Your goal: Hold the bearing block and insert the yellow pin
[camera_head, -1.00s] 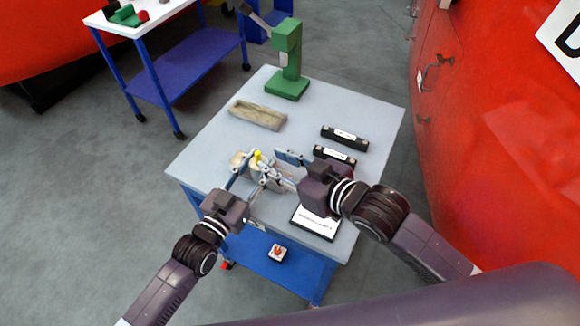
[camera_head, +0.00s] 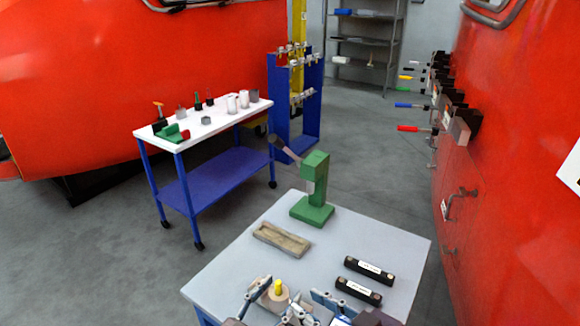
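The yellow pin (camera_head: 278,287) stands upright at the bearing block (camera_head: 270,299), a pale tan piece low in the picture on the grey table. My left gripper (camera_head: 262,291) has its fingers beside the block. My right gripper (camera_head: 314,305) is just to the right of it, its body cut off by the bottom edge. The fingers are small and partly out of frame, so what they touch is unclear. How deep the pin sits in the block cannot be seen.
A green arbor press (camera_head: 316,190) stands at the table's back corner. A wooden tray (camera_head: 282,239) and two black labelled blocks, one at the back (camera_head: 369,270) and one nearer (camera_head: 358,291), lie on the table (camera_head: 325,245). A white-topped blue cart (camera_head: 215,124) stands behind left.

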